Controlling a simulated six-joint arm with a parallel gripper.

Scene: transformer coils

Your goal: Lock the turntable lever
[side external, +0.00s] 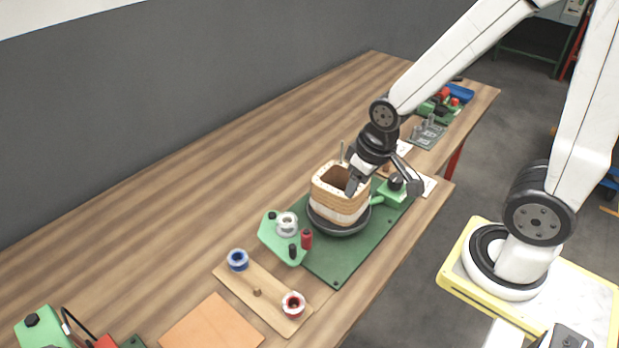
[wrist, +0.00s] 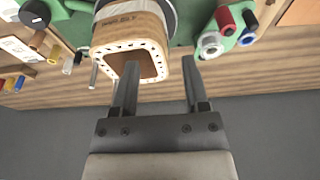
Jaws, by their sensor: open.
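The turntable (side external: 345,231) is a dark round disc on a green baseplate (side external: 331,270). A square, hollow tan-and-white coil (side external: 340,205) stands on it; the coil also shows in the wrist view (wrist: 132,33). A green lever (side external: 378,201) sits at the turntable's right side, beside a green block with a black knob (side external: 396,182). The knob also shows at the wrist view's top left (wrist: 35,12). My gripper (wrist: 157,72) is open; its left finger overlaps the coil's opening in the wrist view, and its right finger is outside the coil. I cannot tell whether either finger touches it.
A green spool holder with a white spool (side external: 287,224) and a red spool (side external: 307,238) stands left of the turntable. A wooden board (side external: 262,297) carries blue and red-white spools. The table's rear left is clear.

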